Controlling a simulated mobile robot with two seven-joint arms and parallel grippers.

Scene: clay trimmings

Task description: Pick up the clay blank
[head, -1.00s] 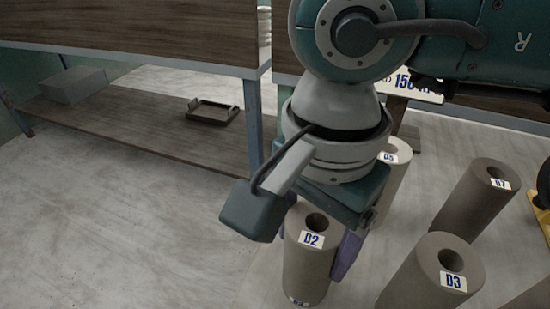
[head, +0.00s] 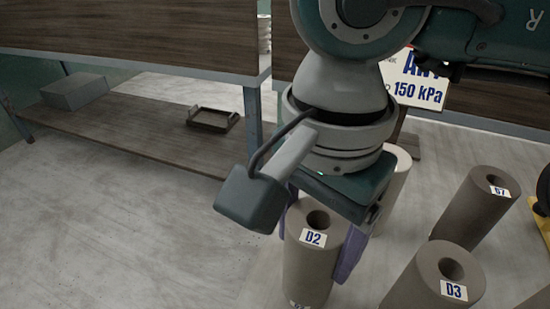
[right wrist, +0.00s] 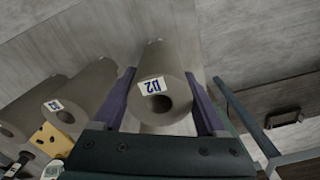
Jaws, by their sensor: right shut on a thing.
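The clay blank marked D2 (head: 308,270) is a grey-brown upright cylinder with a round hole in its top and a white label. My right gripper (head: 316,250) is above it with its purple fingers down on either side. In the right wrist view the fingers of my right gripper (right wrist: 163,98) flank the D2 blank (right wrist: 177,118) closely, shut on it. The blank's foot is at the lower picture edge, so I cannot tell whether it is off the floor. My left gripper is not in view.
More clay cylinders stand close by: D3 (head: 425,285) at front right, one (head: 470,210) farther right, and one (head: 398,180) partly behind my arm. A low wooden shelf (head: 140,130) holds a grey block (head: 75,92) and a small tray (head: 213,120). Floor at left is clear.

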